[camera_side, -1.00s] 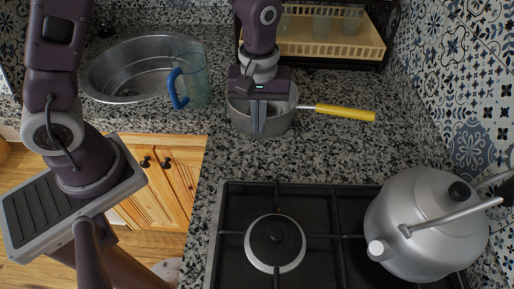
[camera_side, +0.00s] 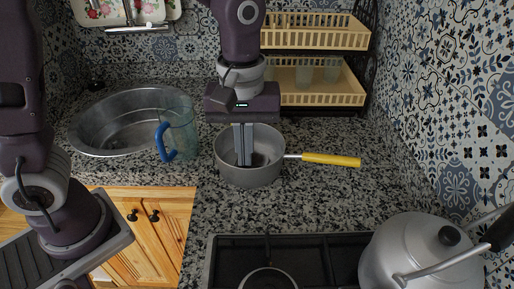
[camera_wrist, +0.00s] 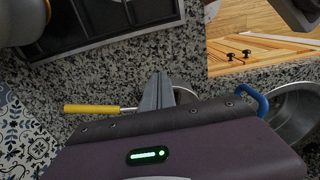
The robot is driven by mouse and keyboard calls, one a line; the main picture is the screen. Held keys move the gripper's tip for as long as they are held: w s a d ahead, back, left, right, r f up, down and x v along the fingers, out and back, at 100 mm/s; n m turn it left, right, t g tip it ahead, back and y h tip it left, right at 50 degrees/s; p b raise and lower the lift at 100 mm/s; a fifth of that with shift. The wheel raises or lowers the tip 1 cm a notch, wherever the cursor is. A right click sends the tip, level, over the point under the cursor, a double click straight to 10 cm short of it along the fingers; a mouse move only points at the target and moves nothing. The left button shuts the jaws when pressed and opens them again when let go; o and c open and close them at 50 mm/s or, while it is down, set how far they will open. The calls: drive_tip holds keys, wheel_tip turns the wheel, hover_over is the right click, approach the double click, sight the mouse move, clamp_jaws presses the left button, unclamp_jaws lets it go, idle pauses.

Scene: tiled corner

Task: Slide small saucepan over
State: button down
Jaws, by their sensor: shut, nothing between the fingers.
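The small saucepan (camera_side: 250,176) is grey with a yellow handle (camera_side: 332,160) that points right in the side view. It stands on the speckled counter between the sink and the stove. My gripper (camera_side: 244,163) is shut with nothing held, and its fingers reach down inside the pan's rim. Whether the fingertips touch the pan's wall or floor cannot be told. In the wrist view the fingers (camera_wrist: 158,92) cover most of the pan; the yellow handle (camera_wrist: 92,109) and a bit of its rim show.
A clear jug (camera_side: 181,132) with a blue handle stands left of the pan, beside the round sink (camera_side: 90,140). The black stove (camera_side: 310,244) with a silver kettle (camera_side: 420,262) is in front. A dish rack (camera_side: 310,98) is behind. Counter right of the pan is free.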

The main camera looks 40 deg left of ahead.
drive_tip(key=w+d+r+m+t+h, duration=0.1)
drive_tip(key=w+d+r+m+h, duration=0.1)
drive_tip(key=w+d+m, duration=0.7)
drive_tip(key=w+d+r+m+h, duration=0.2)
drive_tip(key=w+d+m, duration=0.4)
drive_tip(key=w+m, duration=0.7)
wheel_tip(320, 180, down, 9)
drive_tip(key=s+m, duration=0.1)
drive_tip(key=shift+a, duration=0.35)
drive_tip(key=shift+s+a, duration=0.2)
drive_tip(key=shift+a, duration=0.35)
drive_tip(key=shift+s+a, duration=0.2)
drive_tip(key=shift+a, duration=0.3)
